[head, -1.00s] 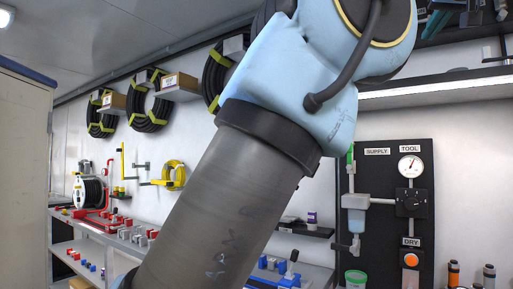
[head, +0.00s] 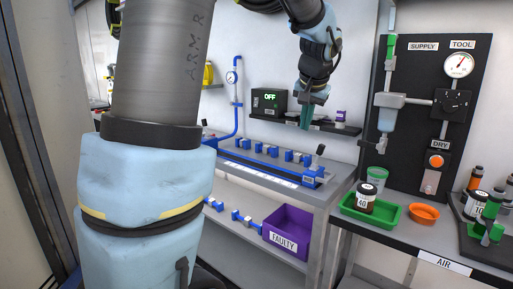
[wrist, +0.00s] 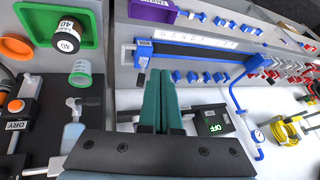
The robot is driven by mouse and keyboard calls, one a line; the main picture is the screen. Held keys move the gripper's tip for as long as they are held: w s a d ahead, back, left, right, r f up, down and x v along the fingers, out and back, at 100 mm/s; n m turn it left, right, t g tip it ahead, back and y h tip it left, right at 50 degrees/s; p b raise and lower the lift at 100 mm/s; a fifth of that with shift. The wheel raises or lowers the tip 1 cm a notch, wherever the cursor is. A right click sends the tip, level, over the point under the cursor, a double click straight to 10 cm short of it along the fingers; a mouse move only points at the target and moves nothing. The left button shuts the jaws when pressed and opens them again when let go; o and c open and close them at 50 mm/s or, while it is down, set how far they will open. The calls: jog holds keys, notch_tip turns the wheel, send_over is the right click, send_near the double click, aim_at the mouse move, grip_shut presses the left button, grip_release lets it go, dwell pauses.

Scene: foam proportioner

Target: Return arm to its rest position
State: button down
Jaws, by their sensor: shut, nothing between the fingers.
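My gripper (head: 306,126) hangs at the end of my arm, fingers pointing down, in front of the back wall and above the blue manifold bench (head: 272,172). In the wrist view its two teal fingers (wrist: 160,75) lie side by side, shut, with nothing between them. My arm's large grey and light blue links fill the left of the head view and hide part of the shelves. The gripper appears clear of the bench; the exact gap is hard to tell.
A black box reading OFF (head: 269,101) stands on a wall shelf by the gripper. A purple FAULTY bin (head: 287,232) sits on the lower shelf. At right are a green tray (head: 391,214) with a jar, an orange dish (head: 424,213) and the black SUPPLY/TOOL panel (head: 408,75).

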jog(key=s+a+f+n+g, duration=0.4)
jog(key=s+a+f, duration=1.3)
jog(key=a, duration=0.3)
jog(key=shift+s+f+n, duration=0.4)
jog(key=shift+s, duration=0.1)
